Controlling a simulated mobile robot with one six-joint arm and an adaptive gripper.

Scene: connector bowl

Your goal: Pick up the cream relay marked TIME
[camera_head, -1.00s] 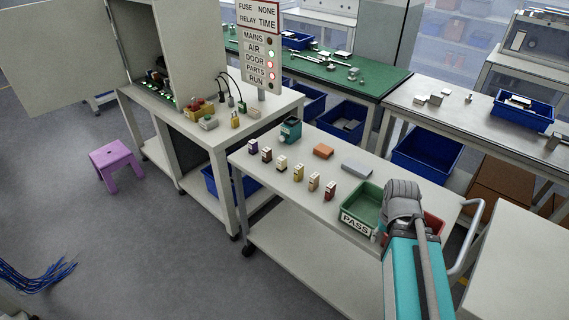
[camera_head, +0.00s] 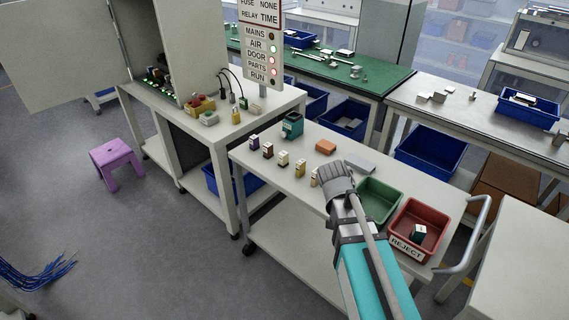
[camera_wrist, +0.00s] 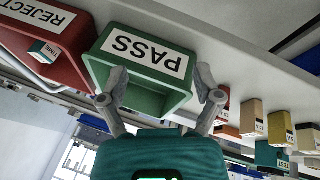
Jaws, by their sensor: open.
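The cream relay (camera_head: 283,158) stands upright in a row of small relays on the cart, between a brown one (camera_head: 268,150) and a yellow one (camera_head: 299,168). Its marking is too small to read. In the wrist view, a cream block (camera_wrist: 308,139) at the right edge, beyond the yellow one (camera_wrist: 281,129), looks like the same relay. My gripper (camera_head: 340,180) is above the cart, to the right of the cream relay and apart from it. In the wrist view my gripper (camera_wrist: 160,84) is open and empty, its fingers over the green PASS bin (camera_wrist: 118,62).
A red REJECT bin (camera_head: 417,213) holding a dark-and-white block (camera_head: 418,232) stands right of the PASS bin. Clear cart top lies in front of the row.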

